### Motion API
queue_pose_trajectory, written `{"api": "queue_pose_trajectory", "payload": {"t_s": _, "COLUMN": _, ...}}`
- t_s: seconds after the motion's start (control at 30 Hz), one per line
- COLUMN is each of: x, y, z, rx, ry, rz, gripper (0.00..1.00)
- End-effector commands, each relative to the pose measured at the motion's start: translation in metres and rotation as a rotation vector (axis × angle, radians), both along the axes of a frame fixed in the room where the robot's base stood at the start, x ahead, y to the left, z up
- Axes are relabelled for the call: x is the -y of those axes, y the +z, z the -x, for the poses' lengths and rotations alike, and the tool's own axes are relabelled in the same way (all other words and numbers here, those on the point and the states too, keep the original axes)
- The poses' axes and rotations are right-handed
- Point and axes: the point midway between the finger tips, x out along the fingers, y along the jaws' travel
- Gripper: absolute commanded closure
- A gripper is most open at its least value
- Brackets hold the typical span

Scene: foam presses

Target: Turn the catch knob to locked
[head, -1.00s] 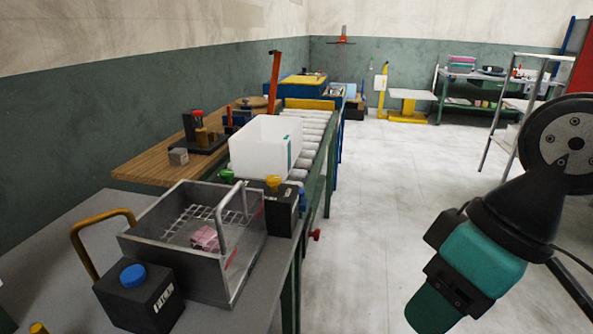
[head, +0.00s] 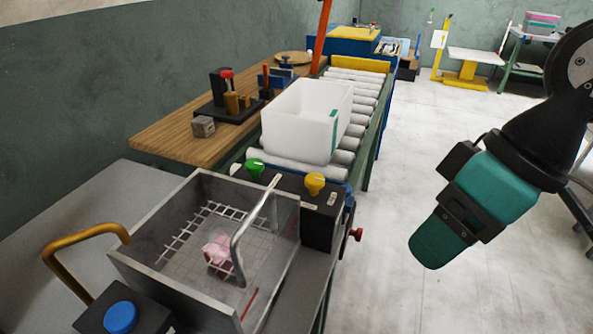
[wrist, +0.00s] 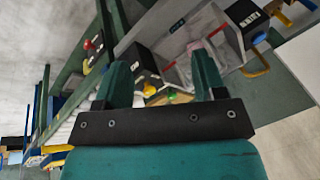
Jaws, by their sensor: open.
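Several knobs are in view, and I cannot tell which is the catch knob. A green knob (head: 254,168) and a yellow knob (head: 315,183) stand on a black box (head: 322,222) at the near end of the roller conveyor. A red knob (head: 355,235) sticks out low from the frame's right side. A blue knob (head: 120,316) tops another black box at bottom left. My gripper (wrist: 159,66) is open and empty in the wrist view, its teal fingers apart. The knobs are beyond it, touching nothing of mine. No lock marking is readable.
A metal bin (head: 177,283) with a wire grid, pink block (head: 219,251) and curved handle stands beside the black box. A white tub (head: 302,122) sits on the rollers. A wooden table (head: 165,140) is behind.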

Motion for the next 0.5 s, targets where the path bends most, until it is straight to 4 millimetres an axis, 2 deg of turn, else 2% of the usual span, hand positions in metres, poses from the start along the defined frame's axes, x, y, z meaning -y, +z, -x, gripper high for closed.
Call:
{"api": "queue_pose_trajectory", "payload": {"t_s": 0.1, "x": -0.012, "y": 0.032, "z": -0.050, "rx": 0.063, "ry": 0.172, "rz": -0.007, "gripper": 0.36}}
{"api": "queue_pose_trajectory", "payload": {"t_s": 0.2, "x": -0.026, "y": 0.053, "z": -0.102, "rx": 0.138, "ry": 0.378, "rz": -0.015, "gripper": 0.36}}
{"api": "queue_pose_trajectory", "payload": {"t_s": 0.3, "x": -0.039, "y": 0.065, "z": -0.148, "rx": 0.212, "ry": 0.572, "rz": -0.022, "gripper": 0.36}}
{"api": "queue_pose_trajectory", "payload": {"t_s": 0.4, "x": -0.049, "y": 0.069, "z": -0.183, "rx": 0.271, "ry": 0.725, "rz": -0.027, "gripper": 0.36}}
{"api": "queue_pose_trajectory", "payload": {"t_s": 0.5, "x": -0.055, "y": 0.068, "z": -0.203, "rx": 0.310, "ry": 0.820, "rz": -0.030, "gripper": 0.36}}
